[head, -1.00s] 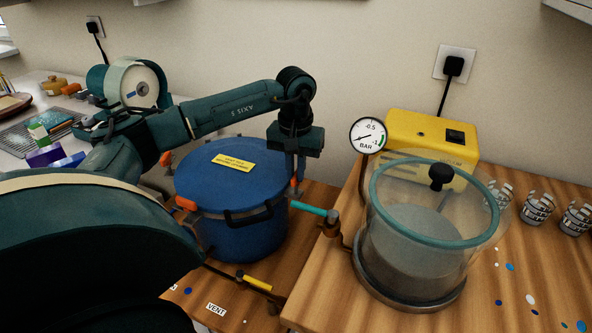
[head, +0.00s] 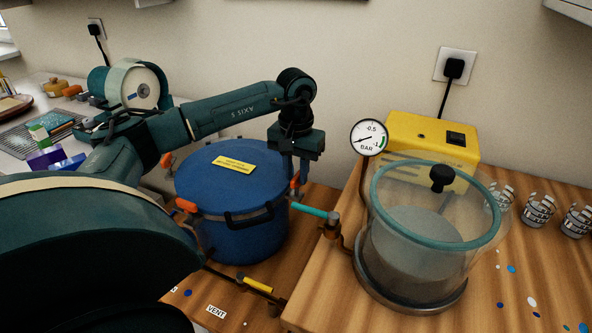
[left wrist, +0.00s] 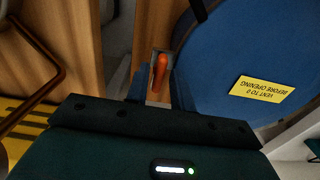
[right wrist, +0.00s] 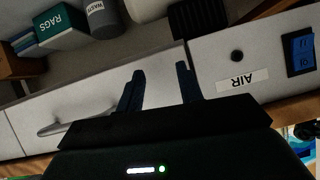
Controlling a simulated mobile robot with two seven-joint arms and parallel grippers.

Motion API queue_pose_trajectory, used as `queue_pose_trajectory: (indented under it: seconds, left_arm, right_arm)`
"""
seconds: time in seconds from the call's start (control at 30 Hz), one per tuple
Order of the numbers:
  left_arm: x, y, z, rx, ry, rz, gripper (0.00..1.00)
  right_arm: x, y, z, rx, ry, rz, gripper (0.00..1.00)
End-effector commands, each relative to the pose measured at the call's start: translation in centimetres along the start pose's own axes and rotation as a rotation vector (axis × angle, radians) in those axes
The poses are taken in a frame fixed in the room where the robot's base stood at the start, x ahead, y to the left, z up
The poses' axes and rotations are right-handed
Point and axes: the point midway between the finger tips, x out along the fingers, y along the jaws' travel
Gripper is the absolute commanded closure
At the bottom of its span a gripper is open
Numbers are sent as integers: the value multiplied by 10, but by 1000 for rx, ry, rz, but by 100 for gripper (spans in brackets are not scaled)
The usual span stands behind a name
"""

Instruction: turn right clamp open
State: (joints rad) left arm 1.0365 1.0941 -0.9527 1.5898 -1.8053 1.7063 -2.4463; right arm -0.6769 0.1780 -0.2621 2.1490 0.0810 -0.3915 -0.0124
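The blue pressure pot (head: 230,185) stands left of centre in the head view, with a yellow label on its lid. The right clamp's orange handle (head: 295,181) is at the pot's right edge; it also shows in the left wrist view (left wrist: 160,72). Another orange clamp handle (head: 186,204) is at the pot's front left. My left gripper (head: 304,178) points down over the right clamp. In the left wrist view its fingers stand on both sides of the orange handle, apparently with gaps. My right gripper (right wrist: 160,80) is open and empty before a grey panel marked AIR.
A clear vacuum chamber (head: 425,245) stands right of the pot, with a yellow pump (head: 420,130) and a gauge (head: 369,137) behind it. A turquoise hose piece (head: 313,211) runs close beside the right clamp. A yellow-handled valve (head: 257,285) lies in front.

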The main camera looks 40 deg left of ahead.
Motion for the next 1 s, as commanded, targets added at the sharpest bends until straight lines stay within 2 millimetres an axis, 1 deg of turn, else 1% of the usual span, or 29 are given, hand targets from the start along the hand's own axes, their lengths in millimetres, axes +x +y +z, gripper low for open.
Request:
queue_pose_trajectory:
  seconds: [0.03, 0.1, 0.33, 0.47, 0.57, 0.8, 0.9, 1.0]
  left_arm:
    - [0, 0, 0, -1, 1, 0, 72]
    - [0, 0, 0, -1, 1, 0, 67]
    - [0, 0, 0, -2, 1, 0, 67]
    - [-10, 0, -1, -2, 5, 2, 67]
    - [-27, 0, -1, -2, 7, 2, 67]
    - [-82, 0, -1, -2, 6, 2, 67]
    - [-102, 0, -1, -2, 5, 2, 67]
    - [-118, 0, -1, -1, 4, 2, 67]
  right_arm:
    - [0, 0, 1, 0, -1, 0, 64]
    - [0, 0, 1, 0, -2, 0, 64]
    - [0, 0, 2, 0, -3, 0, 64]
    - [0, 0, 2, 0, -3, 0, 64]
    - [1, 0, 2, 1, -3, 0, 64]
    - [0, 0, 1, 2, -1, 0, 64]
    - [0, 0, 0, 2, 0, 1, 64]
    - [-1, 0, -2, 1, 1, 2, 64]
